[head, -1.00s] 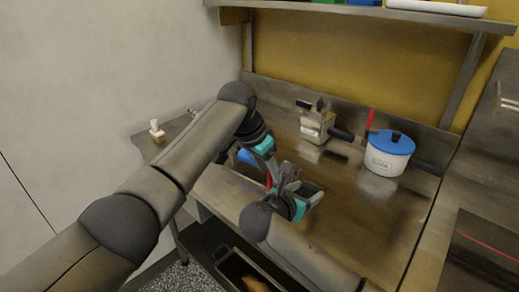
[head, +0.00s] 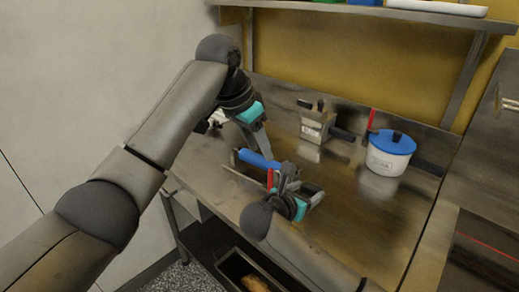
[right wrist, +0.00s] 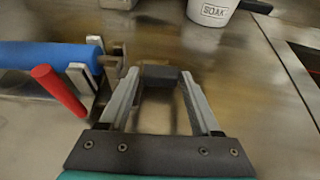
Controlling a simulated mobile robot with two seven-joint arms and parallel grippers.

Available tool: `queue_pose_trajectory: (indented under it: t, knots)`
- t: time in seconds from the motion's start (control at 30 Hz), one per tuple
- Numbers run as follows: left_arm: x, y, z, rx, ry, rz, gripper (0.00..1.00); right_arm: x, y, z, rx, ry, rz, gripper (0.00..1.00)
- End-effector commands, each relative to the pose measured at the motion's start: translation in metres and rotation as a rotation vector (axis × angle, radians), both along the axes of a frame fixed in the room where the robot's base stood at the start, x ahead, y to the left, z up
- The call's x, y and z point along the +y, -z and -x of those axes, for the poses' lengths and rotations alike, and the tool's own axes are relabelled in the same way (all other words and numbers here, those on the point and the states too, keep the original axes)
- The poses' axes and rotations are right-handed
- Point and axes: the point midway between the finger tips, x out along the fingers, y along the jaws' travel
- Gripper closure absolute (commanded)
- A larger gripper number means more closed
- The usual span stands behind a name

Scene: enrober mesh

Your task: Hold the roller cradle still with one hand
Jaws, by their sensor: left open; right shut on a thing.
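The roller cradle (head: 238,172) is a low metal frame on the steel bench, with a blue roller (head: 259,159) lying in it. In the right wrist view the blue roller (right wrist: 45,54) and a red handle (right wrist: 58,90) show at the left, next to the cradle's upright end plates (right wrist: 112,68). My right gripper (right wrist: 160,80) is shut on a dark block at the cradle's right end; the block's join to the frame is partly hidden. My left gripper (head: 264,148) is open and empty, just above and behind the roller; whether it touches is unclear.
A white pot marked SOAK with a blue lid (head: 390,150) stands at the back right. A metal block-shaped device with a dark handle (head: 317,122) stands at the back. A dark tray (head: 232,268) sits below the bench's front edge. The bench middle right is clear.

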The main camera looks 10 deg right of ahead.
Motion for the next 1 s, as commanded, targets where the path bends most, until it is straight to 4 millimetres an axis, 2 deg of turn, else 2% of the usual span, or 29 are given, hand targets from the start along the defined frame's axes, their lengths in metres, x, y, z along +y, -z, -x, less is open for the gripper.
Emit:
queue_pose_trajectory:
  t: [0.17, 0.2, 0.47, 0.5, 0.77, 1.0]
  knots:
    - [0.0, 0.0, 0.0, 0.0, 0.0, 0.0, 0.53, -0.001, -0.001, 0.0, -0.003, 0.003, 0.0, 1.0]
    - [0.0, 0.0, 0.0, 0.0, 0.0, 0.0, 0.53, -0.001, -0.001, 0.0, -0.003, 0.003, 0.0, 0.32]
    - [0.0, 0.0, 0.0, 0.0, 0.0, 0.0, 0.53, -0.001, 0.0, 0.0, -0.001, 0.001, 0.0, 0.03]
    - [0.0, 0.0, 0.0, 0.0, 0.0, 0.0, 0.53, -0.001, 0.0, 0.0, -0.001, 0.001, 0.0, 0.01]
    - [0.0, 0.0, 0.0, 0.0, 0.0, 0.0, 0.53, 0.001, 0.0, 0.001, 0.0, 0.0, 0.0, 0.01]
    - [0.0, 0.0, 0.0, 0.0, 0.0, 0.0, 0.53, 0.019, -0.01, 0.017, -0.002, -0.003, -0.003, 0.01]
